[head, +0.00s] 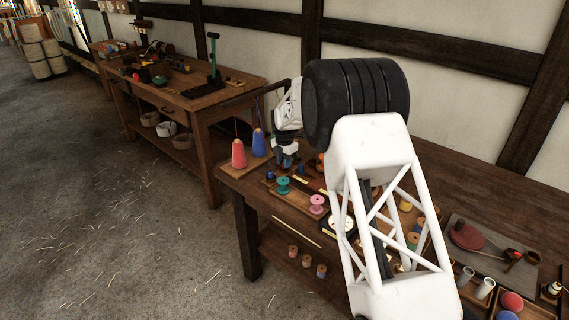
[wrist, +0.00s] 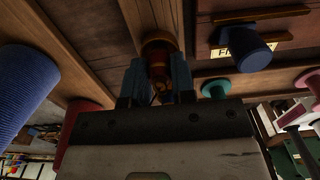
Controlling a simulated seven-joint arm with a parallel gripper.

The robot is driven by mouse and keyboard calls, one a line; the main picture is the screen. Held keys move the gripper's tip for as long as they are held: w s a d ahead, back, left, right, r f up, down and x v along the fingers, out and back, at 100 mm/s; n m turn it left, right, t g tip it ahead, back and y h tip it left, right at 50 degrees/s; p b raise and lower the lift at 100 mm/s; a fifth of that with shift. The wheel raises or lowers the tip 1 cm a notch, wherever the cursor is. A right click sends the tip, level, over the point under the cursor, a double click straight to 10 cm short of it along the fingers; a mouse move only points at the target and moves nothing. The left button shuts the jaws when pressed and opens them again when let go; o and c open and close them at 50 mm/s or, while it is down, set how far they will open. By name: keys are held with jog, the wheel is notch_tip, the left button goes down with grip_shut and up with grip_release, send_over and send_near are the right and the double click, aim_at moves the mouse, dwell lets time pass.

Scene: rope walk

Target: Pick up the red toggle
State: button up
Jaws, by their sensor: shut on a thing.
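My gripper (head: 285,162) is low over the near workbench, just right of the blue cone of thread. In the wrist view its two blue fingers (wrist: 157,84) are shut on a small red-brown turned piece, which looks like the red toggle (wrist: 159,52). The toggle's far end reaches beyond the fingertips, close to a wooden strip. I cannot tell whether it still touches the bench. In the head view the toggle is too small and hidden to make out.
A red cone (head: 238,154) and a blue cone (head: 259,143) stand left of my gripper. A teal spool (head: 283,185) and a pink spool (head: 317,204) stand in front. A dark blue spool (wrist: 246,48) is near the fingers by a lettered plate (wrist: 225,53). Another bench (head: 190,95) stands behind left.

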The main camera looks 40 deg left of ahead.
jog(key=shift+r, duration=3.7)
jog(key=shift+w, duration=0.1)
